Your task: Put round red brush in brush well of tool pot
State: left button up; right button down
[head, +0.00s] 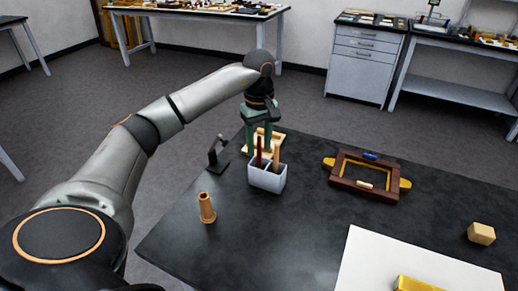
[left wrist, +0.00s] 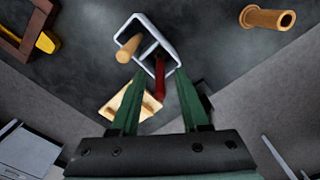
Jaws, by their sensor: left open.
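The tool pot (head: 266,181) is a pale box with two compartments on the dark table; its rim shows in the left wrist view (left wrist: 163,35). The red brush (head: 258,153) stands upright in one compartment, its handle sticking out above the rim. It also shows in the left wrist view (left wrist: 160,78). A light wooden handle (head: 276,159) stands in the other compartment. My left gripper (head: 260,150) is open, pointing down over the pot, its green fingers to either side of the red handle's upper end. I cannot tell whether they touch it. My right gripper is not in view.
A wooden tray (head: 277,137) lies just behind the pot, and a small black stand (head: 217,158) is to its left. A tan cylinder (head: 207,208) stands in front. A brown frame (head: 366,178), a wooden block (head: 481,233) and a white board (head: 400,262) lie to the right.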

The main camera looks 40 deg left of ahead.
pick_arm(q)
notch_tip(320, 180, up, 10)
jog(key=shift+r+p, duration=0.2)
jog(key=shift+p, duration=0.4)
jog(key=shift+s+f, duration=0.1)
